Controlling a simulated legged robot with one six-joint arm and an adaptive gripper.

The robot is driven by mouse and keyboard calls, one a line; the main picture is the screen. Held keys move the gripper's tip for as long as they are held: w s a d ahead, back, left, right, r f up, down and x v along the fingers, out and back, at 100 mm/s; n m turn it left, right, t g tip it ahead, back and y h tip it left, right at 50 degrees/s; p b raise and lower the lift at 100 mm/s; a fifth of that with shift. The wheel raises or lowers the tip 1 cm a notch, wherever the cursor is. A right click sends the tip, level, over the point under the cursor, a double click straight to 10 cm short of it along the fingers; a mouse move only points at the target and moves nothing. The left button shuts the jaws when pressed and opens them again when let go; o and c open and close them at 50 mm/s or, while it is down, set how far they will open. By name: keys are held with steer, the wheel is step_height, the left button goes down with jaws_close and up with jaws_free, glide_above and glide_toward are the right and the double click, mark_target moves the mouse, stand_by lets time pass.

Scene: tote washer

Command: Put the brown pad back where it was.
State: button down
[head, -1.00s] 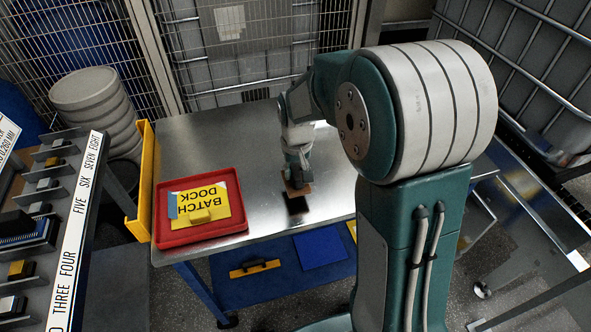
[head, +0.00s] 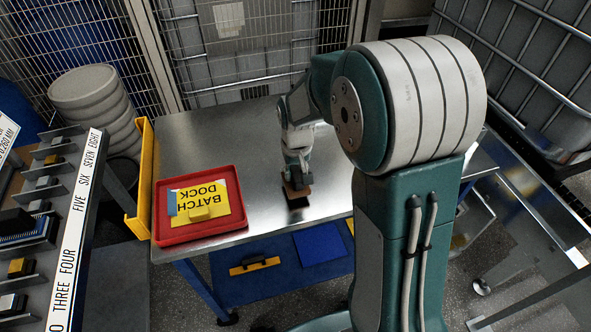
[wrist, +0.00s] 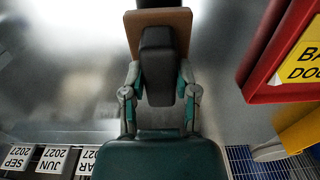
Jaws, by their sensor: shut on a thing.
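My gripper (head: 297,182) is shut on the brown pad (head: 297,192) over the metal table near its front edge. A dark square patch (head: 298,203) lies on the table just below and in front of the pad. I cannot tell whether it is a marked spot, a dark piece or a shadow. The pad is very close to it; contact cannot be made out.
A yellow bin (head: 139,190) hangs at the table's left edge. A labelled rack (head: 75,230) is at far left. The table's back is clear.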

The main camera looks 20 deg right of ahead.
steer(key=shift+f, duration=0.3)
steer(key=shift+f, duration=0.1)
steer(key=shift+f, duration=0.55)
steer(key=shift+f, duration=0.2)
stand_by(0.4)
steer(key=shift+c, duration=1.5)
jaws_free()
steer(key=o, duration=0.3)
